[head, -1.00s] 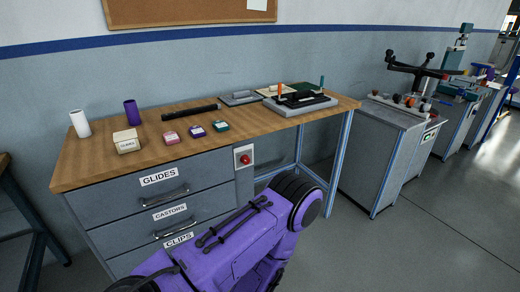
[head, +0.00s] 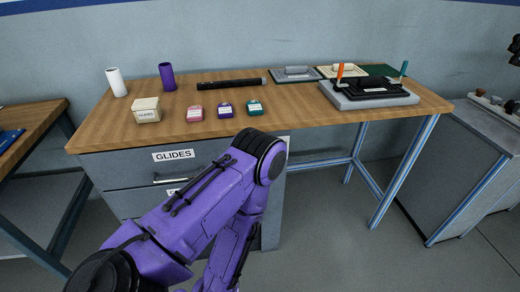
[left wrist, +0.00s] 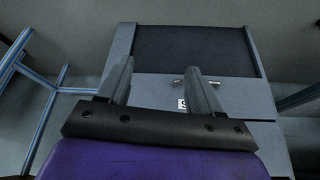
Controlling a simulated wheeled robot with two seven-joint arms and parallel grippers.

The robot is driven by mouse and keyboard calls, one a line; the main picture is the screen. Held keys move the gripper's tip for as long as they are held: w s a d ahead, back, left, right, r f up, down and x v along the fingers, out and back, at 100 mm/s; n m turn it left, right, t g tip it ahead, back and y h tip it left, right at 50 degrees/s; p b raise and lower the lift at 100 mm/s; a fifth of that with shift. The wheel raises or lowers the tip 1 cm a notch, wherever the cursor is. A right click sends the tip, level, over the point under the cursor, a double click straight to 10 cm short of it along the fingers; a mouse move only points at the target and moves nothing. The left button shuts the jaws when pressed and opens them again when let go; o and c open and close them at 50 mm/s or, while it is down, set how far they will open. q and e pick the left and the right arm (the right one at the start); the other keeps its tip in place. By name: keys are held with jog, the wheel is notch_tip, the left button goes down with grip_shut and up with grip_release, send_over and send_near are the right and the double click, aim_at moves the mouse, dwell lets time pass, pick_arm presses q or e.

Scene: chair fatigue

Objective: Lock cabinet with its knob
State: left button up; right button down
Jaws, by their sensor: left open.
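The cabinet (head: 120,165) is a grey drawer unit under a wooden bench, with a drawer labelled GLIDES on top. My purple arm crosses in front of it in the head view and covers the lower drawers. The red knob is hidden behind the arm; a small pale edge shows beside the elbow. My left gripper (left wrist: 158,78) is open and empty in the left wrist view. Its fingers point toward a grey cabinet face (left wrist: 225,98) with a small handle and a partly covered label between them. My right gripper is not in view.
The bench top (head: 300,110) holds white and purple cylinders, a GLIDES box (head: 147,110), small coloured boxes, a black bar (head: 230,83) and a fixture (head: 370,92). Blue-framed legs (head: 405,170) stand at the right, with open floor under the bench. Another table stands left.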

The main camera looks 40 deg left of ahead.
pick_arm(q)
jog(key=w+d+f+n+t+b, duration=0.1)
jog(key=w+d+n+t+b, duration=0.25)
jog(key=w, duration=0.55)
jog(key=w+d+n+t+b, duration=0.1)
jog(key=w+n+t+b, duration=0.2)
jog(key=w+n+b, duration=0.4)
jog(key=w+r+n+t+y+b, duration=0.3)
jog(key=w+r+n, duration=0.25)
jog(key=w, duration=0.45)
jog(key=w+a+r+n+g+y+b, duration=0.1)
jog(key=w+a+r+n+y+b, duration=0.2)
jog(key=r+n, duration=0.65)
jog(key=w+a+r+n+g+y+b, duration=0.15)
jog(key=r+n+y+b, duration=0.35)
jog(key=n, duration=0.8)
jog(key=r+p+x, duration=0.1)
jog(key=r+x, duration=0.1)
jog(key=x, duration=0.8)
jog(key=shift+a+t, duration=0.2)
jog(key=shift+t, duration=0.2)
jog(key=c, duration=1)
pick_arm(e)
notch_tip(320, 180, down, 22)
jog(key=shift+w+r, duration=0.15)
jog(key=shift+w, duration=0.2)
